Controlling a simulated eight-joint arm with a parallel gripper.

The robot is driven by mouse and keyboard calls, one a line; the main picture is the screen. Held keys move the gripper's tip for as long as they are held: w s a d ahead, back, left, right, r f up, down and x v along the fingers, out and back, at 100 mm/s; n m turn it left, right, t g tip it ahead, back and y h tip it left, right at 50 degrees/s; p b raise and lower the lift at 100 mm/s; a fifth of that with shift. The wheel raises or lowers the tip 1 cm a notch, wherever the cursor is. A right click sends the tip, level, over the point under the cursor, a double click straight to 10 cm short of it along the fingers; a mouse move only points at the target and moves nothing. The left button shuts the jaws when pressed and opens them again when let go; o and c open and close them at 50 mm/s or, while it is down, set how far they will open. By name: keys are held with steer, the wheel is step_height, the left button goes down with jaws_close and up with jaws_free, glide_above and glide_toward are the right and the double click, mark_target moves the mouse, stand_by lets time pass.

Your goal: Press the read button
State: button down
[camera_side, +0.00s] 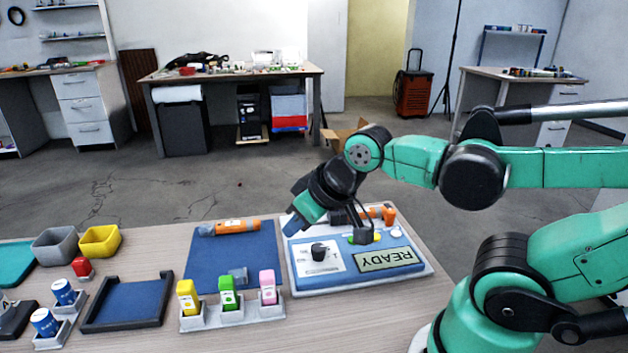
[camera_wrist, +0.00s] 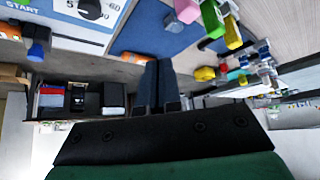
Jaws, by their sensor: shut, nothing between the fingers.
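A blue-and-white device (camera_side: 300,281) lies on the bench, its display (camera_side: 388,260) reading READY. I cannot tell which one is the read button. My gripper (camera_side: 291,226) is tilted down to the left, its shut, empty fingertips over the device's far left corner; contact cannot be told. In the wrist view the fingers (camera_wrist: 158,72) are together, and the device (camera_wrist: 62,16), with its knob (camera_wrist: 91,9) and the word START, shows at upper left.
A blue mat (camera_side: 215,262) left of the device holds an orange tool (camera_side: 232,227) and a small clear block (camera_side: 238,274). Yellow (camera_side: 188,293), green (camera_side: 228,292) and pink (camera_side: 268,286) bottles stand in front. A dark tray (camera_side: 128,302) and cups stand farther left.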

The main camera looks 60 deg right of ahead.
steer(key=s+d+m+h, duration=0.2)
steer(key=s+d+m, duration=0.2)
steer(key=d+m, duration=0.4)
steer(key=s+d+m+g+h, duration=0.1)
steer(key=s+d+m, duration=0.3)
steer(key=d+m, duration=0.4)
steer(key=d+h, duration=0.1)
steer(key=d, duration=0.4)
steer(key=shift+s+d+m+h, duration=0.2)
steer(key=shift+d+m+h, duration=0.1)
steer(key=shift+m, duration=0.1)
steer(key=shift+f, duration=4.35)
steer(key=shift+r, duration=2.5)
